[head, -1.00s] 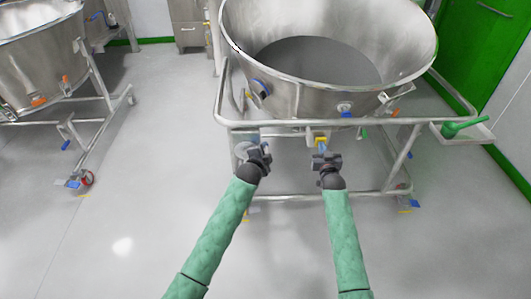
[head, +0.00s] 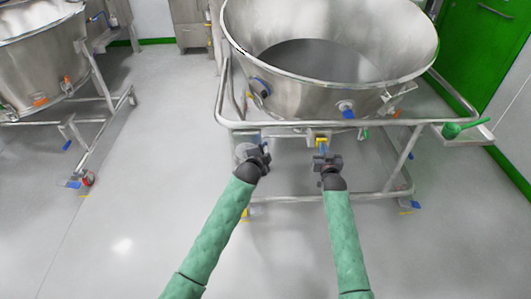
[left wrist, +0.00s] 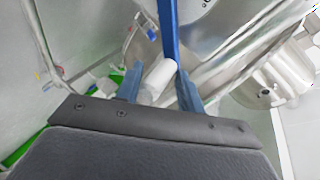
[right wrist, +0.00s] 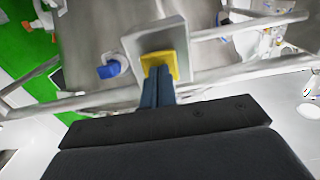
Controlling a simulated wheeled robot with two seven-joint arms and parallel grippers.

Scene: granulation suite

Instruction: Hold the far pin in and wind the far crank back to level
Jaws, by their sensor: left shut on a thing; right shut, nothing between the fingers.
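My left gripper (head: 257,152) is shut on the white grip (left wrist: 157,82) of a crank, with one blue finger on each side of it. The crank's blue arm (left wrist: 169,32) runs up from beside the grip in the left wrist view. My right gripper (head: 323,158) is shut and empty. In the right wrist view, its closed fingertips (right wrist: 158,82) are at the yellow pin (right wrist: 160,65), which sits in a grey housing (right wrist: 153,36). They appear to touch it. The yellow pin also shows in the head view (head: 322,141). The fingertips hide part of the pin.
The large steel bowl (head: 330,92) stands above the grippers in a tubular frame (head: 225,115). A side tray with a green scoop (head: 452,130) is at right. A second bowl on a wheeled frame (head: 95,110) stands at left. The floor between is clear.

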